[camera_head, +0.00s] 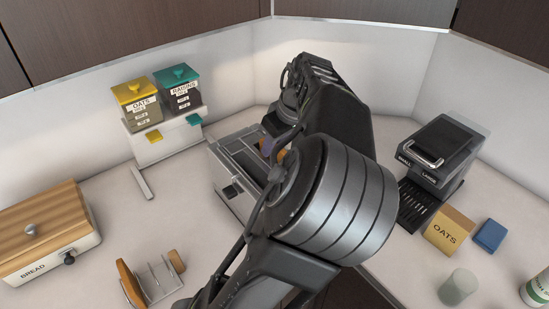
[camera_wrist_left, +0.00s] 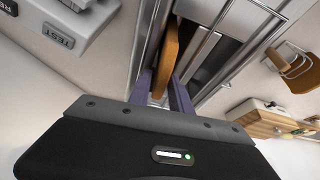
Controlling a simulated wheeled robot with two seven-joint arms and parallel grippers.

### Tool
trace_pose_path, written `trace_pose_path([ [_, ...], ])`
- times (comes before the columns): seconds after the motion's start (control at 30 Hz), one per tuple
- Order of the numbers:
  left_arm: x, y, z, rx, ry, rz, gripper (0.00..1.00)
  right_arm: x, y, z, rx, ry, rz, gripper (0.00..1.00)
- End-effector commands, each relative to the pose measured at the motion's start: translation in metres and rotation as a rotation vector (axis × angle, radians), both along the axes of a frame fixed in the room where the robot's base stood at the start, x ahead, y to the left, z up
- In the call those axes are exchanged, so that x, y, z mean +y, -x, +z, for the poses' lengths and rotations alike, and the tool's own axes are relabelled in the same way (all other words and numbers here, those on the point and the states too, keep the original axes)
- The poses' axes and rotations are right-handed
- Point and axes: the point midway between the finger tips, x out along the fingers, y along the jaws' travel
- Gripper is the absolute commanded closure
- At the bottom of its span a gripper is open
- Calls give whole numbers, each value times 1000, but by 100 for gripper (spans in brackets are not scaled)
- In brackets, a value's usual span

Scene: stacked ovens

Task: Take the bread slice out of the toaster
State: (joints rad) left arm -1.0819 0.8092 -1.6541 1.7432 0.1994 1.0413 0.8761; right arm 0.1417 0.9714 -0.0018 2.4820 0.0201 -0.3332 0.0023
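The metal toaster (camera_head: 228,188) stands on the counter at the middle, partly hidden behind my left arm. In the left wrist view its slots and wire bars show, with the brown bread slice (camera_wrist_left: 171,48) standing on edge among them. A sliver of the slice shows in the head view (camera_head: 281,157). My left gripper (camera_wrist_left: 160,88) has its purple fingers on either side of the slice's near end. Whether both fingers press on it I cannot tell. In the head view, most of this gripper is hidden by my arm. My right gripper is in neither view.
A toast rack (camera_head: 158,283) with a brown slice stands at front left, by a bread box (camera_head: 45,235). Oats and raisins dispensers (camera_head: 160,140) stand behind. Right of my arm are a black-topped machine (camera_head: 437,155), an oats box (camera_head: 449,231), a blue block (camera_head: 490,236) and a cup (camera_head: 457,287).

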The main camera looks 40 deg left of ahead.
Motion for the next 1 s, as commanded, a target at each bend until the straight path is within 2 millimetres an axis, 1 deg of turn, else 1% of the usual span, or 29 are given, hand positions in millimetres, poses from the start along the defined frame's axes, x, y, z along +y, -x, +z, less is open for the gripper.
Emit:
trace_pose_path([
  [0.5, 0, 0, 0, 0, 0, 0, 75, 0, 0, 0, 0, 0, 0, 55],
  [0.8, 0, 0, 0, 0, 0, 0, 100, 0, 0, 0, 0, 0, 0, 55],
  [1.0, 0, 0, 0, 0, 0, 0, 100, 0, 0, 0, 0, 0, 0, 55],
])
